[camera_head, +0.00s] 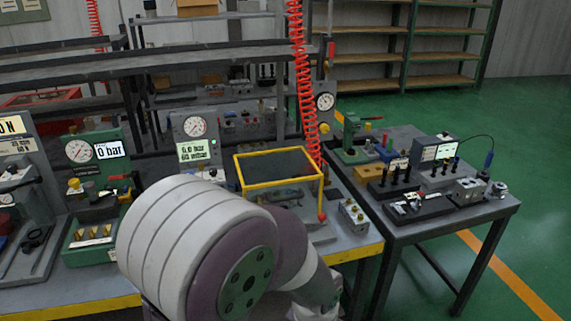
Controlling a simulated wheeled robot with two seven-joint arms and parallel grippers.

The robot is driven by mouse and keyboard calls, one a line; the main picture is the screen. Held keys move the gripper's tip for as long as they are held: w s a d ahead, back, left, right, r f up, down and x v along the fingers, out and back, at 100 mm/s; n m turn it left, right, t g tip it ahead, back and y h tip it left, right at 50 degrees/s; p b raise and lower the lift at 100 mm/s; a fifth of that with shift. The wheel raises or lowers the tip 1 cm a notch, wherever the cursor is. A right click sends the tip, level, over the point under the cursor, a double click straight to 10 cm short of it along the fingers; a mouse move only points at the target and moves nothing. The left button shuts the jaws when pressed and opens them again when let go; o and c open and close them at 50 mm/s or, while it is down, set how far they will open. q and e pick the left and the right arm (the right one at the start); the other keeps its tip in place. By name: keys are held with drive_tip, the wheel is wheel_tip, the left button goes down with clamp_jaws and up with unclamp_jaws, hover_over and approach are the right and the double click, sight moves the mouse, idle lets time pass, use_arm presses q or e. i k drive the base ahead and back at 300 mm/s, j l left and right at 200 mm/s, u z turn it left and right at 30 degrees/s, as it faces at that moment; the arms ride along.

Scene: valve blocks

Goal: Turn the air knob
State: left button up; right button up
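I cannot tell which part is the air knob. A small yellow knob (324,128) sits below a round gauge (324,101) at the back, beside the red coiled hose. Another yellow knob (74,184) sits on the green station at the left, below its gauge (79,151) and a display reading 0 bar (109,150). One of my arms, white and purple, fills the bottom middle and hides part of the bench. Neither gripper's fingers can be made out, so I cannot see either gripper touching a knob.
A grey station with a gauge (195,126) and lit display (198,150) stands mid-bench by a yellow-framed dark box (278,170). The red hose (302,80) hangs behind it. A second table (440,211) at right holds several valve blocks. Green floor (540,190) is clear at far right.

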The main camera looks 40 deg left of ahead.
sight(213, 172)
drive_tip(key=u, duration=1.75)
